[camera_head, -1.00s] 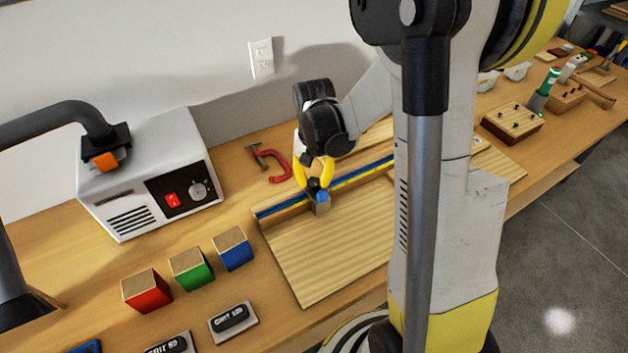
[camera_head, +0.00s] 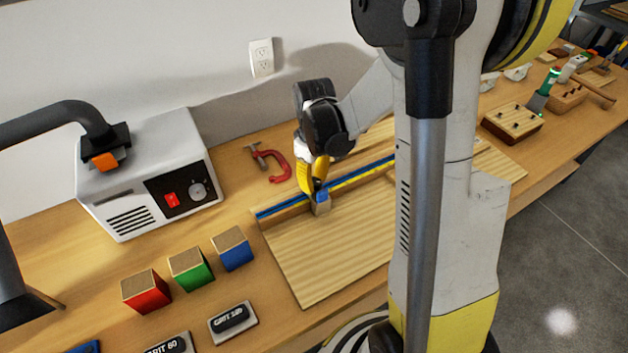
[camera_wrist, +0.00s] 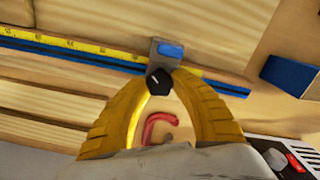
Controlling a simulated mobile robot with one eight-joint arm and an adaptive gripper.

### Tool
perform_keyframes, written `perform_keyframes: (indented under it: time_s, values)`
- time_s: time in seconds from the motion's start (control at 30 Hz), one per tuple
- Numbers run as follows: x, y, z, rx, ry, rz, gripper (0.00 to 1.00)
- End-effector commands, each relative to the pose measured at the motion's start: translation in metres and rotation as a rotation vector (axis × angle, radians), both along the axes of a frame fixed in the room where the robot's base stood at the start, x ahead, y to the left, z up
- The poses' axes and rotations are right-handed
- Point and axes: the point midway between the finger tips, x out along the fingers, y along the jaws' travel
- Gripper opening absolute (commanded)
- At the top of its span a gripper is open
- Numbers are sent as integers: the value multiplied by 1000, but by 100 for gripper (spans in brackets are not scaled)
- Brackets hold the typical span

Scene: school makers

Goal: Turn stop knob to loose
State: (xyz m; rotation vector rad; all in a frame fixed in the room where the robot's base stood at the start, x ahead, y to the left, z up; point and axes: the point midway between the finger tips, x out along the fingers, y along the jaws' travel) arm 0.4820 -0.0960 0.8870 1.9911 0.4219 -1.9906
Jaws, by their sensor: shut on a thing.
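The stop block (camera_head: 322,208) sits on the blue-and-yellow rail of the wooden fence, grey with a blue patch. In the wrist view the stop (camera_wrist: 167,51) shows at upper middle, its blue patch on top. The black stop knob (camera_wrist: 158,83) is on the stop's near side in the wrist view. My gripper (camera_wrist: 160,84) has its curved yellow fingertips shut on this knob from both sides. In the head view my gripper (camera_head: 318,191) points down at the stop, and its fingers hide the knob.
A wooden board (camera_head: 325,250) lies before the fence. A red clamp (camera_head: 278,165) lies behind it. A white machine (camera_head: 150,175) stands left, with red, green and blue blocks (camera_head: 190,268) in front. Sanding blocks (camera_head: 233,322) lie nearest. Several tools stand at the far right.

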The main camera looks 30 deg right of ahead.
Motion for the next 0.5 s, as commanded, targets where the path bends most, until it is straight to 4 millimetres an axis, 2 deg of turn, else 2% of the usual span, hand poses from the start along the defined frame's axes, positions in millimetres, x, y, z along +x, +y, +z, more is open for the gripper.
perform_keyframes:
  time_s: [0.2,0.5]
  values:
    - [0,0,0,0,1,174,0]
    - [-1,0,0,0,1,337,0]
